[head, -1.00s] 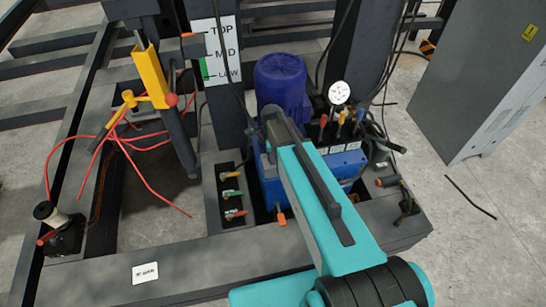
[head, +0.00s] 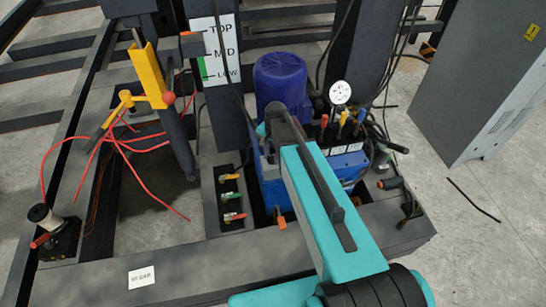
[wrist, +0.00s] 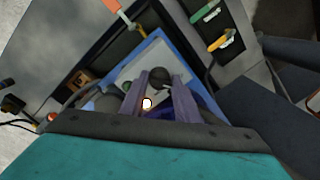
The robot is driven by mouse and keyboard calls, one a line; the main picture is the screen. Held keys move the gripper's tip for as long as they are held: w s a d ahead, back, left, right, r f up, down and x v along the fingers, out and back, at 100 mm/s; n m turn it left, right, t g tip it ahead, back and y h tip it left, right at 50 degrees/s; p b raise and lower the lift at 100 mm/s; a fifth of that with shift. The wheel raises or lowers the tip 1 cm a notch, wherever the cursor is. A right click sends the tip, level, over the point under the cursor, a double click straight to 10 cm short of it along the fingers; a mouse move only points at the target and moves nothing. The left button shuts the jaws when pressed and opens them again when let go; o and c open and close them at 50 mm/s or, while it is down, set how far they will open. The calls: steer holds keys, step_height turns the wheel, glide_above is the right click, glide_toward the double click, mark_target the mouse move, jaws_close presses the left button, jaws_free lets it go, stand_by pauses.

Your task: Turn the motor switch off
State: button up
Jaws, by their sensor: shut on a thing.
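In the wrist view, my gripper (wrist: 162,82) reaches down to a light grey plate (wrist: 136,66) on the blue power unit. Its two fingers are closed on a round black knob (wrist: 157,74), which looks like the motor switch. The knob's pointing direction cannot be read. In the head view, my teal arm hides the fingertips and switch. The blue power unit (head: 272,190) stands behind it, with a blue motor (head: 281,82) on top.
Coloured valve handles (head: 232,197) sit on a black block to the left. A pressure gauge (head: 340,93) and several levers stand right of the motor. Red cables (head: 150,180) and a yellow bracket (head: 149,75) are at left. A grey cabinet (head: 485,80) stands at right.

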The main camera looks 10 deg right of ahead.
steer(key=shift+s+f+n, duration=0.1)
steer(key=shift+s+n, duration=0.05)
steer(key=shift+n, duration=1.15)
steer(key=o, duration=1)
steer(key=shift+r, duration=0.25)
steer(key=shift+r+b, duration=0.3)
steer(key=shift+r, duration=0.15)
steer(key=shift+s+d+r+b, duration=0.1)
steer(key=shift+d+r+b, duration=0.1)
steer(key=shift+r, duration=1.9)
steer(key=shift+d+r+b, duration=0.1)
steer(key=shift+r+b, duration=0.15)
steer(key=shift+r, duration=1.8)
steer(key=shift+s+d+r+b, duration=0.1)
steer(key=shift+r+b, duration=0.1)
steer(key=shift+r, duration=1.9)
